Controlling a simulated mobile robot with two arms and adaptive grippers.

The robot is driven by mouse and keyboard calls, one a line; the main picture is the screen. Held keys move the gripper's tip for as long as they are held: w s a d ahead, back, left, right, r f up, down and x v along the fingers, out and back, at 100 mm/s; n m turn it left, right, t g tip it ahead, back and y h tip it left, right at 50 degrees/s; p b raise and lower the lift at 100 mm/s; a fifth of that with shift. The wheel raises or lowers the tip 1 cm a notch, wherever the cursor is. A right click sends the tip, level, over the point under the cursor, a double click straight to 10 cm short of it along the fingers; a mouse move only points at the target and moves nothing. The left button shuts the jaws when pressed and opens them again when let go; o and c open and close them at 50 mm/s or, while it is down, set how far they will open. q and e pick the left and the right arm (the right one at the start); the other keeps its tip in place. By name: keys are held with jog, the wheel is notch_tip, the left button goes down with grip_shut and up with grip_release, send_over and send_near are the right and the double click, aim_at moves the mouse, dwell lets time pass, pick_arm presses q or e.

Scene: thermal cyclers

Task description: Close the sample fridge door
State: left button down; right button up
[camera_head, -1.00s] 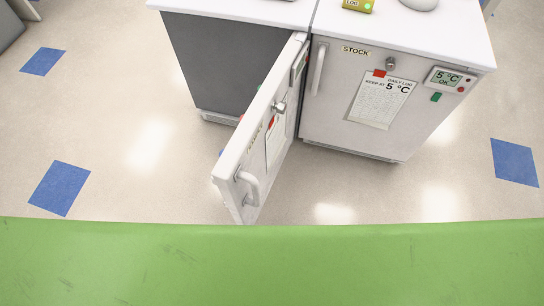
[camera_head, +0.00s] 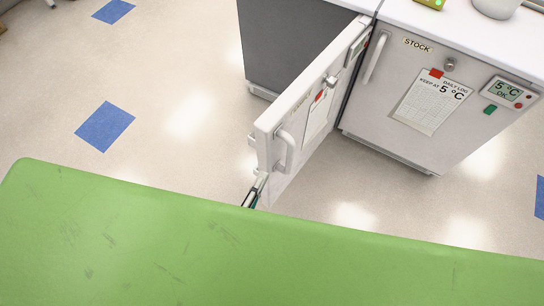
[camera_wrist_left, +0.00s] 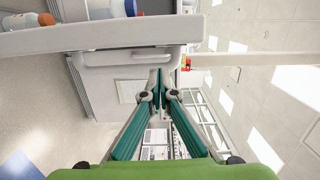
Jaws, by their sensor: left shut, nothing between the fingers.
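The sample fridge door (camera_head: 301,156) is white and stands swung open toward me, with its handle (camera_head: 288,150) near its free edge. The grey fridge cabinet (camera_head: 285,45) is behind it to the left; its inside is hidden. My left gripper (camera_head: 260,180) shows at the lower free edge of the door, mostly hidden behind my green body; I cannot tell whether it touches. In the left wrist view its green fingers (camera_wrist_left: 167,76) are shut and empty, below a pale ledge (camera_wrist_left: 110,37) with bottles (camera_wrist_left: 30,20) behind it. My right gripper is not in view.
A closed STOCK fridge (camera_head: 385,135) with a log sheet (camera_head: 432,104) and a temperature display (camera_head: 502,91) stands right beside the open door. The floor (camera_head: 190,110) to the left of the door is clear.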

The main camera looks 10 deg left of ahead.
pick_arm(q)
jog(key=p, duration=0.1)
send_over(275, 149)
jog(key=d+v, duration=0.1)
jog(key=v, duration=0.2)
jog(key=shift+s+d+r, duration=0.15)
jog(key=shift+s+r, duration=0.05)
jog(key=shift+r, duration=0.1)
